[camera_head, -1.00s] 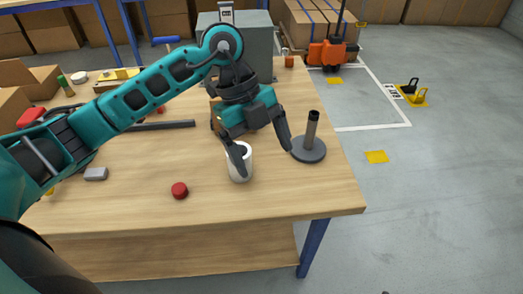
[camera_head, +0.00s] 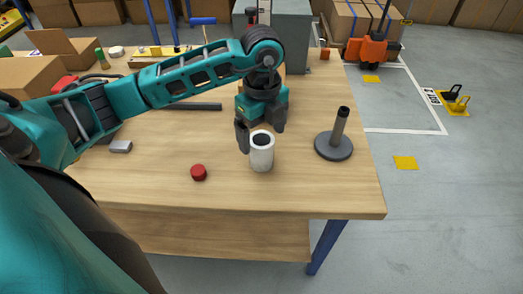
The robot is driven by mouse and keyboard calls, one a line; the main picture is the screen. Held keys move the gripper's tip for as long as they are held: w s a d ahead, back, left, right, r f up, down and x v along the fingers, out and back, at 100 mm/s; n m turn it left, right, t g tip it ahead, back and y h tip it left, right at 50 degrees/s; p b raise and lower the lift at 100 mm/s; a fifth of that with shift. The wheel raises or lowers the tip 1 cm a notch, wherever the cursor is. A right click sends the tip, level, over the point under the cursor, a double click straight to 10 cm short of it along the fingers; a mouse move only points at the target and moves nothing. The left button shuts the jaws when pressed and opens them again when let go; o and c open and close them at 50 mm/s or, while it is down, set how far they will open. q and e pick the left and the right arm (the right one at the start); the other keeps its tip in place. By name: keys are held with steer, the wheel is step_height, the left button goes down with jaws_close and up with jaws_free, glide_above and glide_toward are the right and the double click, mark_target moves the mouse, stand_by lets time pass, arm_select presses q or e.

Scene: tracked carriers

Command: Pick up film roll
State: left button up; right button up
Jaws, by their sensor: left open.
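The film roll (camera_head: 262,157) is a white upright cylinder with a dark hole in its top. It stands on the wooden workbench. My left gripper (camera_head: 261,137) is open, pointing down just behind the roll. Its left finger is beside the roll's upper left edge, and its right finger is behind the roll to the right. I cannot tell whether either finger touches it. A grey dispenser-like stand (camera_head: 334,145) with a round base and a dark upright post is to the right of the roll. My right gripper is not in view.
A red round cap (camera_head: 199,172) lies left of the roll. A small grey block (camera_head: 120,146) and a dark bar (camera_head: 190,107) lie farther left. Cardboard boxes (camera_head: 28,80) fill the back left. The bench front (camera_head: 300,205) is clear.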

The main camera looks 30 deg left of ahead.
mark_target(261, 141)
arm_select(q)
steer(key=f, duration=0.3)
steer(key=shift+w+a+f, duration=0.15)
steer(key=shift+a+f, duration=0.1)
steer(key=shift+f, duration=0.1)
steer(key=c, duration=1.1)
steer(key=shift+r, duration=0.15)
